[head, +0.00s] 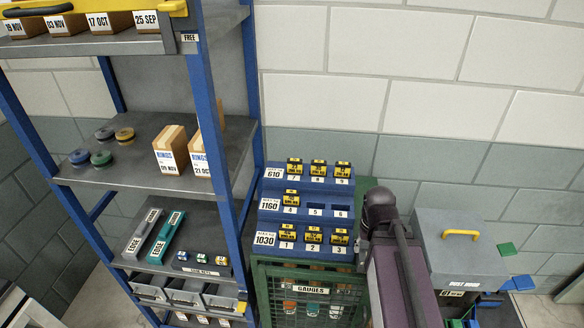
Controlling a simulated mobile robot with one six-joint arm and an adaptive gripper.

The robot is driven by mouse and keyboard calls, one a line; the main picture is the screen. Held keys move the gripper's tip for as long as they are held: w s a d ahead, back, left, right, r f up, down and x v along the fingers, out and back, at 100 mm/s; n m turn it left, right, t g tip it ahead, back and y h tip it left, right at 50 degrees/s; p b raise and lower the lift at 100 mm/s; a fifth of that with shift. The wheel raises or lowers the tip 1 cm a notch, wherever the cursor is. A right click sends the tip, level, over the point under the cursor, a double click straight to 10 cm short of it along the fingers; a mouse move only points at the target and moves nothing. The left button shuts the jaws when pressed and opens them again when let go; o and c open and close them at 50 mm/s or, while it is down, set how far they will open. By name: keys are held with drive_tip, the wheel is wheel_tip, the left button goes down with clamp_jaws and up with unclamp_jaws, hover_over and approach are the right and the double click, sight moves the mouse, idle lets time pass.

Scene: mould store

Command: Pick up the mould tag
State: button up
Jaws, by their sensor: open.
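A blue stepped rack (268,205) holds several small yellow-and-black pieces that look like tags; I cannot tell which one is the mould tag. The top step, labelled 610, has three pieces, one of them at the right end (342,169) above number 9. The middle step, labelled 1160, has one piece (292,198) above number 4, and its slots 5 and 6 look empty. The bottom step, labelled 1030, has pieces above 1, 2 and 3, the left one (287,232) above 1. The fine print is too small to read. My gripper is not in this view.
The rack stands on a green mesh cage (310,291) labelled GAUGES. A blue-framed shelf unit (208,75) with boxes, pucks and bars stands to its left.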

drive_tip(key=shift+d, duration=0.2)
drive_tip(key=o, duration=0.6)
drive_tip(key=shift+w+r, duration=0.15)
drive_tip(key=shift+w, duration=0.05)
drive_tip(key=shift+w+a+r+p, duration=0.15)
drive_tip(key=shift+w+r+p, duration=0.1)
drive_tip(key=shift+p, duration=0.15)
drive_tip(key=w+a+r+p, duration=0.9)
drive_tip(key=w+r+p, duration=0.3)
drive_tip(key=w, duration=0.2)
wheel_tip(320, 180, up, 11)
drive_tip(key=p, duration=1.1)
hover_over(295, 160)
drive_tip(key=shift+w+a+f+m, duration=0.1)
drive_tip(key=shift+a+f+m, duration=0.05)
drive_tip(key=shift+f+m, duration=0.15)
drive_tip(key=shift+b, duration=0.3)
wheel_tip(295, 160, down, 9)
drive_tip(key=b, duration=0.8)
drive_tip(key=shift+r, duration=0.2)
drive_tip(key=shift+f+b, duration=0.1)
drive_tip(key=shift+b, duration=0.3)
